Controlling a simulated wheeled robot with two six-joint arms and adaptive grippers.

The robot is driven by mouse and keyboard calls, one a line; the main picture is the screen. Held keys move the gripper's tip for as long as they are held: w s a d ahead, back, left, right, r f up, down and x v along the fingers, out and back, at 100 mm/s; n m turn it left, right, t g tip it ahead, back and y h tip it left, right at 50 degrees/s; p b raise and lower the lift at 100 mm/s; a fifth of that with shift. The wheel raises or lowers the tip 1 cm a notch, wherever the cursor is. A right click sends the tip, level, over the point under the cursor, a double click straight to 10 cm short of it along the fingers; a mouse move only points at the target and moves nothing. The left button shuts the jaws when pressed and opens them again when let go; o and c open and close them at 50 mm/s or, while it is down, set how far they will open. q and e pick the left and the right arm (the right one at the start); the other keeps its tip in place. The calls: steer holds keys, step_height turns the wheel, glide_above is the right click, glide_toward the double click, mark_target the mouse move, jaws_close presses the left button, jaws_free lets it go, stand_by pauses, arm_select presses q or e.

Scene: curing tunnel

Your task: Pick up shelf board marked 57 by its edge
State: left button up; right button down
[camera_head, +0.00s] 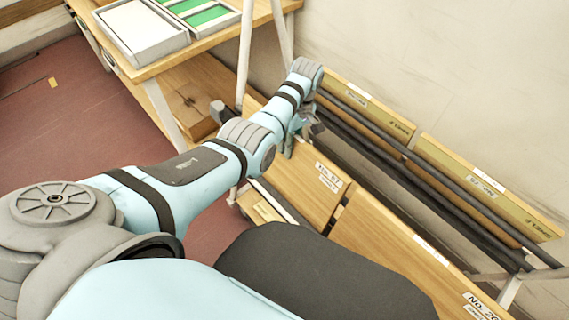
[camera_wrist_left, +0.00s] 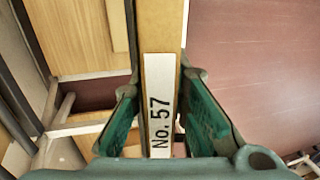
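The shelf board marked 57 (camera_head: 300,188) is a pale wooden board standing on edge in the rack, with a white label near its top edge. In the left wrist view its narrow edge (camera_wrist_left: 160,30) runs up the middle, with the label "No. 57" readable. My left gripper (camera_head: 301,131) is at the board's far end. In the left wrist view its two green-padded fingers (camera_wrist_left: 163,90) are spread on either side of the board's edge, with small gaps visible. The contact depth is hidden. My right gripper is not in view.
Another labelled board (camera_head: 400,245) stands in line, nearer. Behind are dark rails (camera_head: 400,170) and more boards (camera_head: 480,185) along the wall. A wooden table (camera_head: 210,50) with grey trays (camera_head: 140,32) stands at the upper left. Red floor (camera_head: 60,120) is open at left.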

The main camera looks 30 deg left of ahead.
arm_select(q)
steer(key=shift+r, duration=0.15)
jaws_close()
steer(key=p+v, duration=0.2)
steer(key=v, duration=0.1)
steer(key=s+p+v, duration=0.1)
steer(key=p+v, duration=0.1)
steer(key=v, duration=0.2)
steer(key=s+p+v, duration=0.1)
steer(key=p+v, duration=0.1)
steer(key=v, duration=0.1)
steer(key=shift+w+a+r, duration=0.1)
steer(key=shift+a+r, duration=0.3)
steer(key=shift+r, duration=0.05)
steer(key=s+p+v, duration=0.1)
steer(key=p+v, duration=0.8)
steer(key=shift+s+a+r, duration=0.25)
steer(key=shift+s+a, duration=0.05)
steer(key=shift+s, duration=0.05)
steer(key=shift+f, duration=0.1)
